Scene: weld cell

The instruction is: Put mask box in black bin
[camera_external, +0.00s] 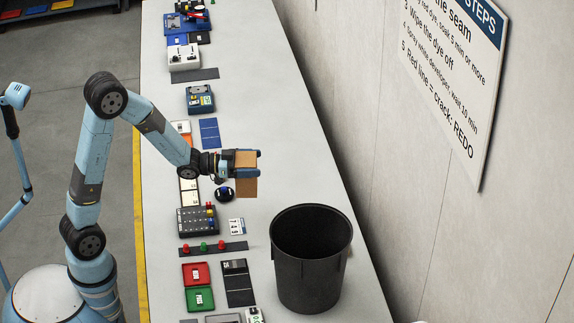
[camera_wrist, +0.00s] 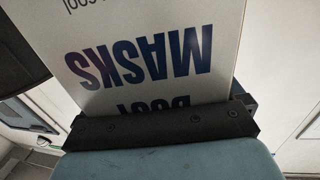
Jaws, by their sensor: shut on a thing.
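The mask box shows in the wrist view (camera_wrist: 150,50) as a pale box with the word "MASKS" upside down. In the external view it is a brown box (camera_external: 246,187), its far faces showing above and below my gripper. My gripper (camera_external: 247,168) is shut on the box and holds it above the long table. In the wrist view a dark finger bar (camera_wrist: 160,127) crosses the box's lower part. The black bin (camera_external: 311,290) stands upright on the table, to the right of and nearer than my gripper. Its inside looks dark, and its floor is not clearly visible.
The long pale table (camera_external: 280,115) runs away from the camera beside a wall with a sign (camera_external: 455,70). A red tray (camera_external: 197,272), a green tray (camera_external: 199,299) and a row of coloured knobs (camera_external: 212,249) lie left of the bin. The table's right strip is clear behind the bin.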

